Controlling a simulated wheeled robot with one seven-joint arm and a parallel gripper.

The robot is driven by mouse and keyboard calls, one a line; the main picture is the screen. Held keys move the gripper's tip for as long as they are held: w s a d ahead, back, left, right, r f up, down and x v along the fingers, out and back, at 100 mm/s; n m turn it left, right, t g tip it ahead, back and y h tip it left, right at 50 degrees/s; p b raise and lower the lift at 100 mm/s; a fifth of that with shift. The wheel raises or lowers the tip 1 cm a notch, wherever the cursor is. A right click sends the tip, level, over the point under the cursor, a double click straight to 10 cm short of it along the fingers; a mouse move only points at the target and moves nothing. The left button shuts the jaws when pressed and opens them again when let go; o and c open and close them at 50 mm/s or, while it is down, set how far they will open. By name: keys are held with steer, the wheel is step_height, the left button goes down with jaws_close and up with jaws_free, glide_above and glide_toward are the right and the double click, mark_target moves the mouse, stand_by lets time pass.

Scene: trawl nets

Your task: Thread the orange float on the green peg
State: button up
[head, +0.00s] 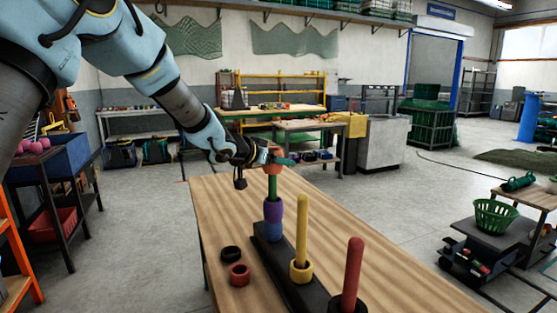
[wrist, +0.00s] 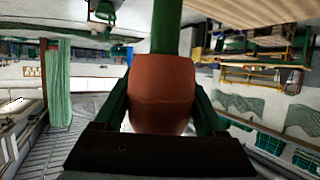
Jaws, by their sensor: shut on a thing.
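The orange float (head: 273,169) is in my gripper (head: 277,160), at the upper end of the green peg (head: 272,187). My gripper is shut on it, with the green fingers on either side. In the wrist view the float (wrist: 162,92) fills the space between the fingers, and the green peg (wrist: 166,28) runs out from behind its far edge. I cannot tell whether the float is around the peg's tip or just in line with it. A purple float (head: 273,209) and a blue float (head: 272,231) sit low on the green peg.
The dark base (head: 283,263) also bears a yellow peg (head: 302,225) with a yellow float (head: 302,271) and a red peg (head: 352,270). A black ring (head: 231,254) and a red float (head: 239,275) lie loose on the wooden table (head: 222,205). The table's right side is clear.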

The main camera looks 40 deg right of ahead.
mark_target(278, 172)
steer(key=shift+f+b, duration=1.1)
steer(key=shift+f, duration=0.7)
steer(key=o, duration=1.3)
steer(key=shift+a, duration=0.1)
